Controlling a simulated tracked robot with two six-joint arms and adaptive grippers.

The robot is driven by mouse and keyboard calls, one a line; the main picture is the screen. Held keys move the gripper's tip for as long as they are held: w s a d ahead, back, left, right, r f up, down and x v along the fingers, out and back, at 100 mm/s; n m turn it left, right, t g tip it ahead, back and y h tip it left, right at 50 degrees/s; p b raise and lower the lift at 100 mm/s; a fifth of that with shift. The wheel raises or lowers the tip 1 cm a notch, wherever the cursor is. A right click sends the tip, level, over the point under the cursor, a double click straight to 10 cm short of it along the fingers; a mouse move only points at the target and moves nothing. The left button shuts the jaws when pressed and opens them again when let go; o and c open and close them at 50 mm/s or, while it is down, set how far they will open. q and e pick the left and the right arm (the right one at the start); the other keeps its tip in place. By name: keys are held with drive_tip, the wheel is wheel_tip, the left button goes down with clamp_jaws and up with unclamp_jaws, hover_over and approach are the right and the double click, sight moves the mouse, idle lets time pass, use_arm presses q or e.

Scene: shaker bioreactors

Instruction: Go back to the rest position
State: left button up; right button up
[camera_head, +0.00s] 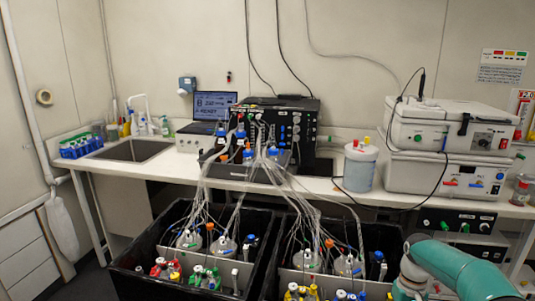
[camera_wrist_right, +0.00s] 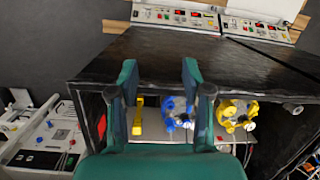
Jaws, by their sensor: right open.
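My right gripper (camera_wrist_right: 159,72) shows in the right wrist view with its two teal fingers apart and nothing between them. Beyond and below the fingers is a black-walled shaker box (camera_wrist_right: 150,52). Inside it are a blue-capped vessel (camera_wrist_right: 178,112), a yellow-capped vessel (camera_wrist_right: 238,112) and a yellow upright part (camera_wrist_right: 138,116). I cannot tell how far the fingers are from them. In the head view, part of my teal right arm (camera_head: 465,268) enters at the lower right, and its fingers are not visible there. My left arm and gripper are not in view.
Two black shaker boxes, left (camera_head: 128,262) and right (camera_head: 395,240), hold several tubed flasks and colour-capped vessels. Tubes run up to a black control unit (camera_head: 312,112) on the white bench (camera_head: 120,168). White instruments (camera_head: 450,130) stand at right. Control panels (camera_wrist_right: 175,16) edge the wrist view.

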drive_tip(key=s+a+f+n+g+y+b, duration=0.1)
drive_tip(key=s+a+f+b, duration=0.1)
drive_tip(key=s+a+f, duration=0.6)
drive_tip(key=s+a+f+n+g+y+b, duration=0.15)
drive_tip(key=s+a+f, duration=0.25)
drive_tip(key=a+f, duration=0.6)
drive_tip(key=s+a+f+m+t, duration=0.1)
drive_tip(key=s+a+f+t, duration=0.1)
drive_tip(key=s, duration=0.3)
drive_tip(key=s+a+f+m+t+b, duration=0.1)
drive_tip(key=s+a+f+m+t, duration=0.1)
drive_tip(key=s+a+f, duration=0.3)
drive_tip(key=shift+s+a+t, duration=0.3)
drive_tip(key=shift+s+t, duration=0.05)
drive_tip(key=shift+t, duration=0.2)
drive_tip(key=shift+y, duration=0.25)
